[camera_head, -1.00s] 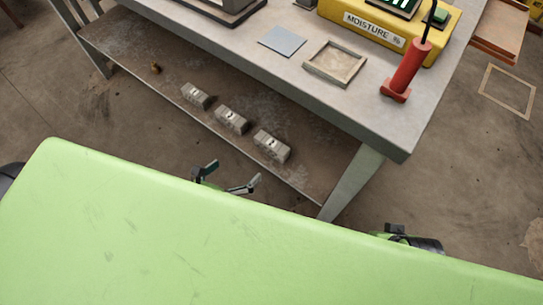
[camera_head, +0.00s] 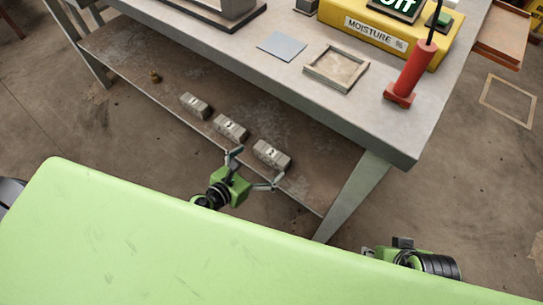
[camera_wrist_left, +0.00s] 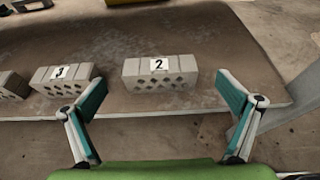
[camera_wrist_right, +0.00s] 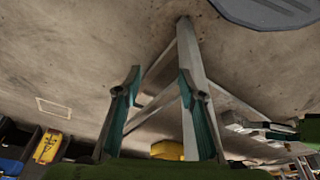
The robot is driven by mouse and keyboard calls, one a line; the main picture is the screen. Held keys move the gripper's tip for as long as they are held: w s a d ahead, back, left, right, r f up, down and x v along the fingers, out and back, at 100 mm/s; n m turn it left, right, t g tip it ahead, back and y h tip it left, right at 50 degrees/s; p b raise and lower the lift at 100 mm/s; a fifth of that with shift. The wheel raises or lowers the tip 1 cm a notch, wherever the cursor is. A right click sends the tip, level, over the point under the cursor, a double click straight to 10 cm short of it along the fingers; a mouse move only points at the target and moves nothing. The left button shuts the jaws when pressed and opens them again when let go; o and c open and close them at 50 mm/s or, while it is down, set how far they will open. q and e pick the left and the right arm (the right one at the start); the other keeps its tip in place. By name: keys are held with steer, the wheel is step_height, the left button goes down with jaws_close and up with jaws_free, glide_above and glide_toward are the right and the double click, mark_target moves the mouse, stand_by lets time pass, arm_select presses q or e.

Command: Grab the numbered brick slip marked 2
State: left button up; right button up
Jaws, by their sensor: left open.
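The brick slip marked 2 is a grey block with a white number label and holes in its near face. It sits upright on the lower shelf, at the right end of a row in the head view (camera_head: 272,153), and mid-frame in the left wrist view (camera_wrist_left: 160,75). My left gripper (camera_head: 258,167) is open and empty at the shelf's front edge, just short of this brick. In the left wrist view the brick lies beyond the fingers, between their tips. My right gripper (camera_wrist_right: 159,72) is open and empty, away from the bricks; in the head view its fingers are mostly hidden.
The brick marked 3 (camera_head: 231,127) and another brick (camera_head: 195,105) stand left along the shelf (camera_head: 130,70). The tabletop (camera_head: 330,105) overhangs behind, and a table leg (camera_head: 350,198) slants down at the right.

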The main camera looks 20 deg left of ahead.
mark_target(271, 153)
arm_select(q)
steer(key=x, duration=0.3)
steer(key=shift+w+f+b, duration=0.25)
steer(key=shift+f+b, duration=0.05)
steer(key=shift+b, duration=0.1)
steer(key=shift+w+d+f, duration=0.1)
steer(key=shift+w+f, duration=0.05)
steer(key=shift+w, duration=0.15)
arm_select(e)
steer(key=shift+v, duration=0.95)
arm_select(q)
steer(key=c, duration=1.2)
steer(key=shift+c, duration=0.2)
